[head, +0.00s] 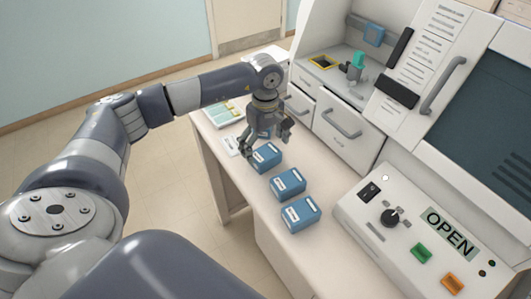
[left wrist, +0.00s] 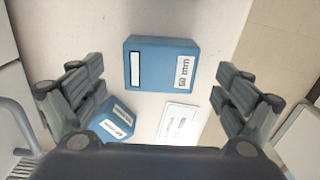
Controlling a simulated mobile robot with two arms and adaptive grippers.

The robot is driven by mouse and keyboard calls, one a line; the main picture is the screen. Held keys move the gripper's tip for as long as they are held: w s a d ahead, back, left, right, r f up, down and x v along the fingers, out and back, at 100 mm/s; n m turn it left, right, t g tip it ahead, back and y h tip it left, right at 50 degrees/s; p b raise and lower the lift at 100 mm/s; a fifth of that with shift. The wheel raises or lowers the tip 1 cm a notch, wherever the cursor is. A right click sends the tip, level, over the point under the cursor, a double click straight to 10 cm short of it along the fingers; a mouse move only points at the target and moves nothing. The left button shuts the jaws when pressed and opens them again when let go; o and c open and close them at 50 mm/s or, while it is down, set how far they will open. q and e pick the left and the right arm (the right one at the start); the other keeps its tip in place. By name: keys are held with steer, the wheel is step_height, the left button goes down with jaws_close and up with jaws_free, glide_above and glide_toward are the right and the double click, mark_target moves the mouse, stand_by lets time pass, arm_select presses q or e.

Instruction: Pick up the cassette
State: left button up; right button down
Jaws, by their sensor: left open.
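Several blue box-shaped cassettes with white labels stand in a row on the pale bench. In the head view they include a near one (head: 300,214), a middle one (head: 287,184) and one beside my gripper (head: 266,157). Another blue shape is partly hidden behind my gripper. My left gripper (head: 268,141) is open, fingers pointing down over the far end of the row. In the left wrist view, one blue cassette (left wrist: 162,62) lies ahead between the open fingers, and a second (left wrist: 112,122) is by the left finger. Nothing is held. Which cassette is meant, I cannot tell.
A white card (left wrist: 180,121) lies on the bench beside the cassettes. A tray with coloured strips (head: 224,112) is at the bench's far end. A control box with an OPEN sign (head: 450,231) and drawers (head: 345,131) border the row on the right.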

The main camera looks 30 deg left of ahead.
arm_select(q)
steer(key=shift+s+f, duration=0.1)
steer(key=shift+f, duration=0.9)
steer(key=c, duration=1.3)
steer(key=shift+r, duration=0.35)
steer(key=shift+w+r+b, duration=0.25)
steer(key=shift+r+b, duration=0.8)
steer(key=shift+b, duration=0.05)
steer(key=shift+s+d+r+b, duration=0.35)
steer(key=shift+s+b, duration=0.6)
steer(key=shift+s, duration=1.75)
steer(key=shift+s+d+r+b, duration=0.4)
steer(key=shift+s+b, duration=0.55)
steer(key=shift+s, duration=1.75)
steer(key=shift+s+d+r+b, duration=0.35)
steer(key=shift+s+b, duration=0.6)
steer(key=shift+s, duration=1.75)
arm_select(e)
step_height(320, 180, down, 7)
steer(key=shift+s+f, duration=0.2)
steer(key=shift+s, duration=0.15)
